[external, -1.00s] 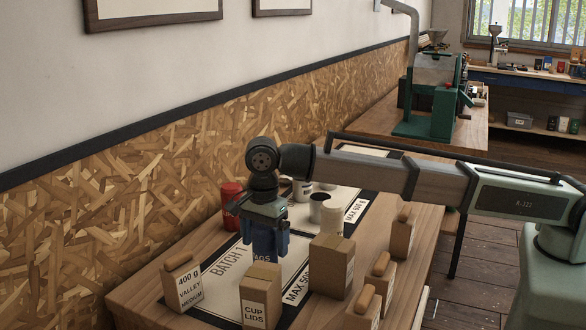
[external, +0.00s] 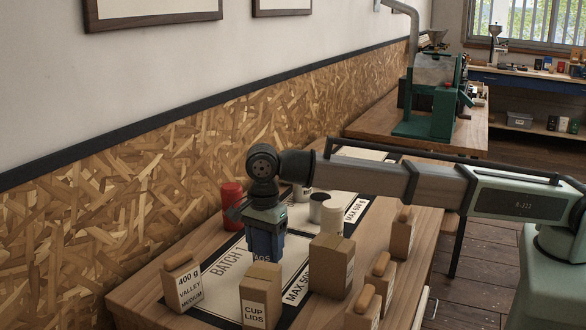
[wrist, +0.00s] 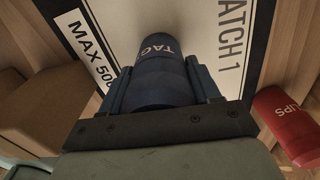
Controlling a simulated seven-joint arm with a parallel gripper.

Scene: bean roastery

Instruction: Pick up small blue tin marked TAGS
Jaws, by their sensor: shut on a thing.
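The small blue tin (wrist: 158,68) stands between the two fingers of my gripper (wrist: 160,80) in the wrist view, with the letters "TAG" readable on its side. My gripper is shut on it, one finger touching each side. In the external view my gripper (external: 266,244) points down over the mat, and the tin (external: 262,258) shows only partly behind the fingers, with "AGS" visible. I cannot tell whether the tin's base touches the mat.
The white mat (external: 228,284) reads "BATCH 1". A red tin (external: 232,206) stands close behind left. Boxes marked "CUP LIDS" (external: 261,296) and "400 g VALLEY MEDIUM" (external: 182,281) stand in front, a plain box (external: 331,266) to the right. White and dark cups (external: 331,218) stand behind right.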

